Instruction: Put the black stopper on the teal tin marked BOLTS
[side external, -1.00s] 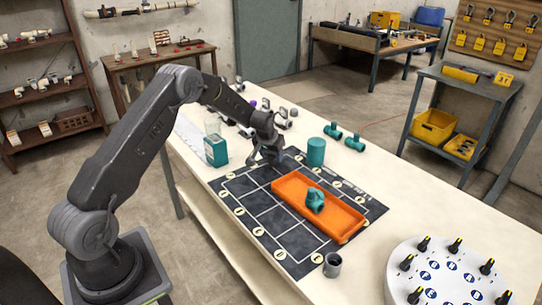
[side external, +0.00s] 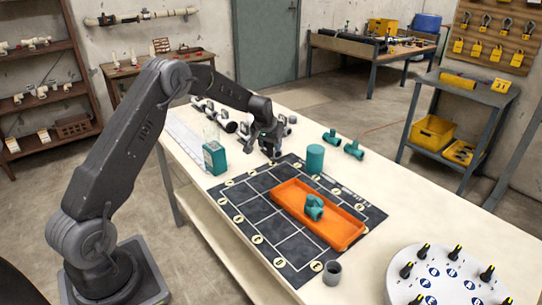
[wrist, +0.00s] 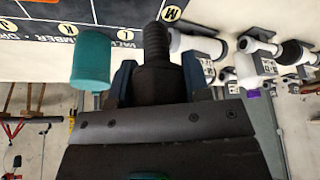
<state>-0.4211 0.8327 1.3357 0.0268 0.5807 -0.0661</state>
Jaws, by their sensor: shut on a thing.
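My gripper (side external: 273,153) is over the bench beside the far left edge of the dark mat. In the wrist view, my gripper (wrist: 155,82) is shut on the black stopper (wrist: 156,48), whose ribbed shank sticks out past the blue-grey fingers. A plain teal cylinder (side external: 315,158) stands to the right of my gripper; it also shows in the wrist view (wrist: 90,62), left of the fingers. A teal container with a pale label (side external: 214,158) stands to the left of my gripper. I cannot read BOLTS on either.
An orange tray (side external: 284,194) holding a teal valve-like fitting (side external: 314,207) lies on the gridded mat (side external: 235,190). Teal tees (side external: 353,149) lie beyond the cylinder. White and black pipe parts (wrist: 202,45) lie near my gripper. A grey cup (side external: 332,272) and white round panel (side external: 405,252) are in front.

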